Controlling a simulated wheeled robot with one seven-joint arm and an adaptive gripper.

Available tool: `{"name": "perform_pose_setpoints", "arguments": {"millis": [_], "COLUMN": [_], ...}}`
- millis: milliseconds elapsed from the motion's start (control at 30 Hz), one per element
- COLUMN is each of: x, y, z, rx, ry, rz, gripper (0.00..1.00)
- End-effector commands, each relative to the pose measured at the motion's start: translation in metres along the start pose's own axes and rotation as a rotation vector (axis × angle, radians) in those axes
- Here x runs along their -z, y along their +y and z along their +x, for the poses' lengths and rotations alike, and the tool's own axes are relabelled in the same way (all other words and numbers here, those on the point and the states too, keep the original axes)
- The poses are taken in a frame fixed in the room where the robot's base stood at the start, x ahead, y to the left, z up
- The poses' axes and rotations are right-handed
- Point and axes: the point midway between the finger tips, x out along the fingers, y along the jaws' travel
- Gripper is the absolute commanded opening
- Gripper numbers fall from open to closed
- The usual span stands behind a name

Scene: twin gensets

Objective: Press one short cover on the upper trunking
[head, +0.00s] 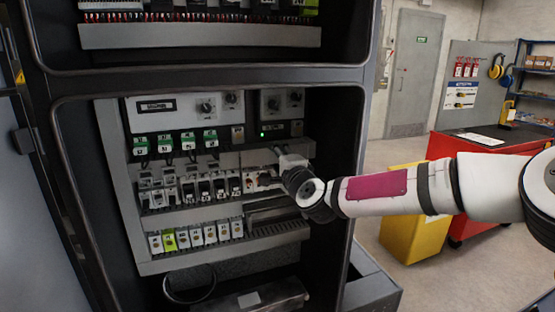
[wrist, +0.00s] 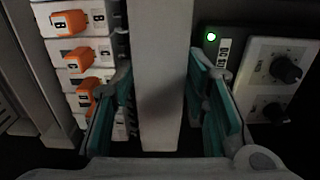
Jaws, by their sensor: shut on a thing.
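In the wrist view a plain light-grey cover (wrist: 165,70) runs up the middle of the picture, between the teal finger pads of my gripper (wrist: 163,100). The gripper is shut on it. In the head view my gripper (head: 281,157) reaches into the lower cabinet bay at the right part of the upper trunking (head: 240,160), just below the control panel with knobs. My wrist hides part of the trunking and of the row under it. I cannot tell whether the cover is fully seated along its length.
White modules with orange parts (wrist: 84,60) lie close to one finger. A panel with a green light and black knobs (wrist: 270,80) lies close to the other. Green-topped relays (head: 175,142) and breakers (head: 205,188) fill the rows. The cabinet's right frame (head: 350,190) stands beside my arm.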

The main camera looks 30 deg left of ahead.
Motion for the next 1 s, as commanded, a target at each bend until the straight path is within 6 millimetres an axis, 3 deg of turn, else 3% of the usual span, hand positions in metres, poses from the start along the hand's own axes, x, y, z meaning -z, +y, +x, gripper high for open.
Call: {"name": "perform_pose_setpoints", "arguments": {"millis": [533,567,667,1000], "x": [-0.0003,-0.0003,-0.0003,0.0001], "y": [0.0001,0.0001,0.0000,0.0009], "z": [0.0025,0.0027,0.0024,0.0024], "rx": [0.000,0.000,0.000,-0.001], "ry": [-0.001,-0.001,0.000,0.000], "rz": [-0.001,-0.001,-0.001,0.000], "gripper": [0.00,0.43,0.64,0.64]}}
